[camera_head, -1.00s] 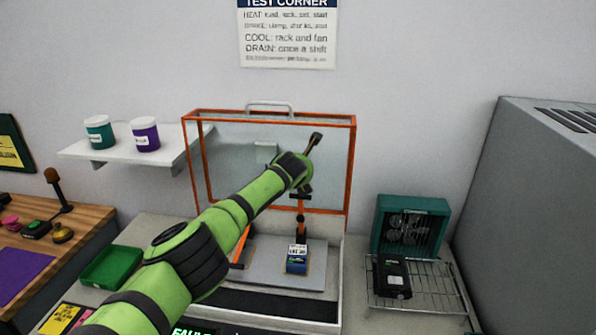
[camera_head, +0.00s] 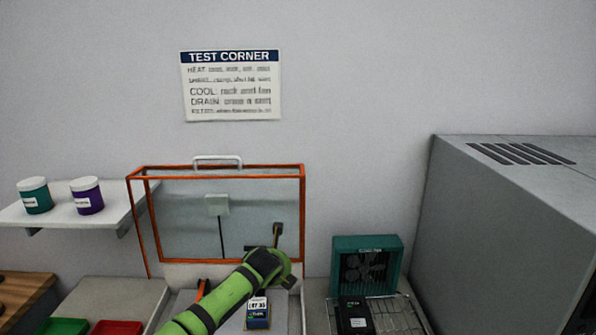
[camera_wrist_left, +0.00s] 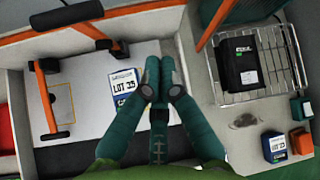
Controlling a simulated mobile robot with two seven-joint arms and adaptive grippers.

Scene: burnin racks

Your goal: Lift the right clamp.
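The right clamp shows in the left wrist view as an orange arm (camera_wrist_left: 90,31) with a black crossbar, up and left of my fingers. In the head view its dark bar (camera_head: 255,248) shows just behind my left arm; its lower part is hidden. The left clamp (camera_wrist_left: 44,95) is orange and black at the far left of the wrist view. A blue box labelled LOT 35 (camera_wrist_left: 122,84) sits between, just left of my fingers. My left gripper (camera_wrist_left: 160,62) has its teal fingers together, with nothing seen between them, apart from the right clamp. My right gripper is not in view.
The case's orange-framed clear lid (camera_head: 304,205) stands raised behind my arm. A teal fan (camera_head: 367,262) and a wire rack (camera_wrist_left: 262,92) holding a black box (camera_wrist_left: 239,62) are to the right. A large grey cabinet (camera_head: 520,210) bounds the right side.

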